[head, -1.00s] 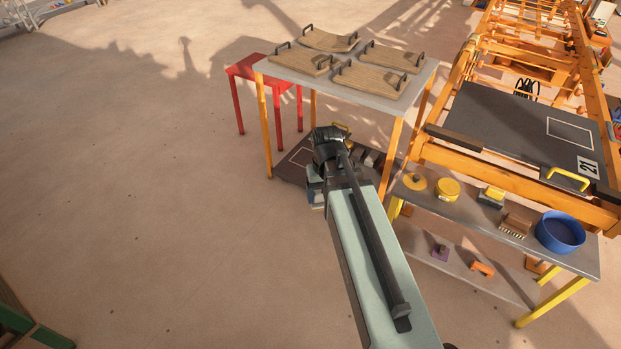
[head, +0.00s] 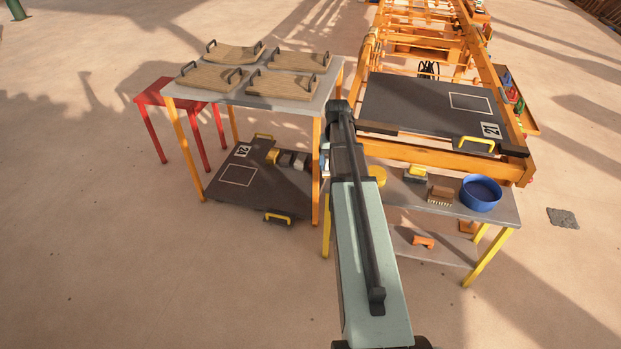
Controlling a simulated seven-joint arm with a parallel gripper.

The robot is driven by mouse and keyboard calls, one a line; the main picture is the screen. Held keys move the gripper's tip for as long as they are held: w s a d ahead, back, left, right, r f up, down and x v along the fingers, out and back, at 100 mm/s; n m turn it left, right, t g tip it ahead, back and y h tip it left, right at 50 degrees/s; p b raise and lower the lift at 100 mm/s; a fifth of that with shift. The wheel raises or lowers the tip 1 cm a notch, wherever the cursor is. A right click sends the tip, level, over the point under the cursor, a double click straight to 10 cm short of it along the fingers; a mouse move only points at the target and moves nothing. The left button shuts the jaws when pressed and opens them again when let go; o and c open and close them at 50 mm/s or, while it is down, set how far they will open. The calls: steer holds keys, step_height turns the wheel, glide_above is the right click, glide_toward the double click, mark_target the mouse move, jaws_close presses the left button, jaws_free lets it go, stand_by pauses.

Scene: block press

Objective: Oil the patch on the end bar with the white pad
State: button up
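The orange end bar (head: 425,158) runs across the near end of the orange frame, below the dark board. I cannot make out a patch on it. A small block with a yellow top and a paler base (head: 415,174) sits on the grey shelf in front of the bar. I cannot tell whether it is the white pad. A yellow round tin (head: 378,175) beside it is partly covered by my arm. My arm reaches forward between the two tables. Its dark far part stands in front of the gap, and my gripper's fingers do not show.
A brown brush (head: 441,195) and a blue bowl (head: 481,193) stand on the shelf. An orange piece (head: 423,242) lies below. The dark board (head: 415,105) rests on the frame. The left table (head: 246,92) carries several wooden boards. Open floor lies at front left.

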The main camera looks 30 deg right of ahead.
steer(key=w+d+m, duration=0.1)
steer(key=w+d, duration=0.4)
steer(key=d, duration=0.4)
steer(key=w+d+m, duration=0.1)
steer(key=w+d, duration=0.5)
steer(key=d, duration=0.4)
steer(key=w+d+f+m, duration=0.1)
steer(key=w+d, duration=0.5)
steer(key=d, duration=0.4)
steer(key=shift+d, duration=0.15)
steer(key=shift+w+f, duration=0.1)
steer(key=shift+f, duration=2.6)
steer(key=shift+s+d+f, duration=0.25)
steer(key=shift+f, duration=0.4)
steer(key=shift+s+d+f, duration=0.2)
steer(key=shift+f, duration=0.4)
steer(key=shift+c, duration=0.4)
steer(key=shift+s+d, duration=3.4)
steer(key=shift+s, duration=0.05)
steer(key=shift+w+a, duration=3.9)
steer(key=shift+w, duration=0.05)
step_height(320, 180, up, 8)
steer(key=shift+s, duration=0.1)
